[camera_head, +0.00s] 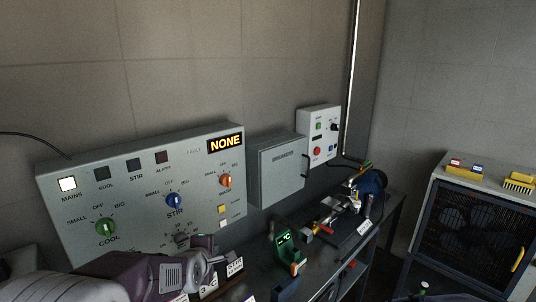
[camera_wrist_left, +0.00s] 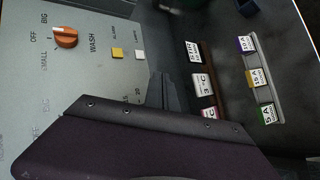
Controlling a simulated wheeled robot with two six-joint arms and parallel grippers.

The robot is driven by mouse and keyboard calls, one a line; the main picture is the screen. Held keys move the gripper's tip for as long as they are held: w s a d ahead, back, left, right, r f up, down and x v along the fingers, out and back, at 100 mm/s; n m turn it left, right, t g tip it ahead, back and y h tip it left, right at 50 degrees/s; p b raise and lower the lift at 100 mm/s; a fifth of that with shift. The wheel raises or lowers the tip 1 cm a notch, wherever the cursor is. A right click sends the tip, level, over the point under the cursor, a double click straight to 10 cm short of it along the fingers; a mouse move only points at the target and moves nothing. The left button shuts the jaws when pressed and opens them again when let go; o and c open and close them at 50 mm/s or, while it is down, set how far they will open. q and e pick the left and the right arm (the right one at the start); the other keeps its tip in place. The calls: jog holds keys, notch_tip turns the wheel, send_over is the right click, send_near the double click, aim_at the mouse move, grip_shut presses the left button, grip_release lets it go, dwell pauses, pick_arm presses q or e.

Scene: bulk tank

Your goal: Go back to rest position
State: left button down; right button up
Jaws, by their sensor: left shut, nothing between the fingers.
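My left arm reaches in from the bottom left in the head view. My left gripper (camera_head: 207,241) is in front of the lower right part of the grey control panel (camera_head: 135,185), shut with nothing between its fingers. In the wrist view the dark fingers of the left gripper (camera_wrist_left: 164,92) are together beside the panel's lower edge, above the bench. I cannot tell whether they touch the panel. My arm hides part of the panel's lower edge. My right gripper is in neither view.
The panel has a green knob (camera_head: 106,227), a blue knob (camera_head: 173,200), an orange knob (camera_head: 225,181) and a display reading NONE (camera_head: 226,142). A grey box (camera_head: 276,172) adjoins it. Labelled blocks (camera_wrist_left: 203,83) stand on the bench. A green meter (camera_head: 287,247) is right of the gripper.

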pick_arm(q)
jog(key=s+f+m+g, duration=0.5)
jog(key=s+m, duration=0.4)
jog(key=s, duration=0.3)
jog(key=s+f+m+g, duration=0.5)
jog(key=s+f+m, duration=0.3)
jog(key=s, duration=0.4)
jog(key=shift+s+m, duration=0.4)
jog(key=shift+m, duration=0.1)
jog(key=shift+a, duration=0.15)
